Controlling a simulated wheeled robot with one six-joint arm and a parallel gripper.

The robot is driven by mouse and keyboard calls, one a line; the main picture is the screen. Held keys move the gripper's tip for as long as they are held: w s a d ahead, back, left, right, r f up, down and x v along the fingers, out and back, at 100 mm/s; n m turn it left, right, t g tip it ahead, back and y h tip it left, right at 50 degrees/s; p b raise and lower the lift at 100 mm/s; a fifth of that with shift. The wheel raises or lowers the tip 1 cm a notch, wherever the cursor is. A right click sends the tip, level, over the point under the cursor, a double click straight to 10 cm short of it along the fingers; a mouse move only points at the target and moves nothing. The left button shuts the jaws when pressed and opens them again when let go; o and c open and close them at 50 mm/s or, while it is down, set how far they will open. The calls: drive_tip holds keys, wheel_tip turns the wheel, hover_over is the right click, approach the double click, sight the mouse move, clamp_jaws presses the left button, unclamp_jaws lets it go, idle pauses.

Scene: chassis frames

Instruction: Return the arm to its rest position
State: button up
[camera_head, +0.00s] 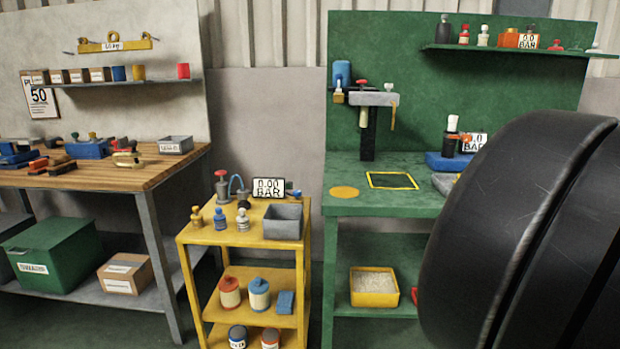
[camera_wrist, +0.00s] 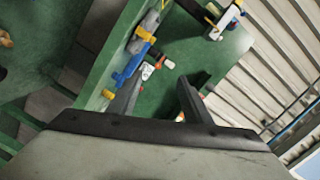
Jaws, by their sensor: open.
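My gripper (camera_wrist: 158,88) shows in the wrist view with its two dark fingers apart and nothing between them. The view past the fingers is tilted and shows the green bench from above. A large black rounded part of my arm (camera_head: 535,230) fills the right side of the head view and hides the right end of the green bench (camera_head: 400,200). The gripper itself does not show in the head view.
A yellow cart (camera_head: 207,236) with bottles and a grey bin (camera_head: 283,221) stands in the middle. A wooden-topped bench (camera_head: 130,178) with tools is at left. A green shelf (camera_head: 500,50) hangs above the green bench. A yellow bin (camera_head: 374,298) sits underneath.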

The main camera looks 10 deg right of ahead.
drive_tip(key=w+a+f+n+g+y, duration=0.1)
drive_tip(key=a+f+n+g+y, duration=0.3)
drive_tip(key=a, duration=0.7)
drive_tip(key=w+a+f+n+g+y, duration=0.1)
drive_tip(key=a+f+n+g+y, duration=0.1)
drive_tip(key=a+f, duration=0.65)
drive_tip(key=s+a+f+n+g, duration=0.35)
drive_tip(key=s+a, duration=0.25)
drive_tip(key=a, duration=0.5)
drive_tip(key=s+a+f+n+g+h, duration=0.1)
drive_tip(key=s+f+n+g+h, duration=0.1)
drive_tip(key=s, duration=0.7)
wheel_tip(320, 180, down, 3)
drive_tip(key=n+h, duration=0.1)
drive_tip(key=n, duration=0.1)
drive_tip(key=shift+a+f+n+g+h, duration=0.2)
drive_tip(key=shift+a+n+g+h, duration=0.1)
drive_tip(key=shift+a+n+g, duration=0.05)
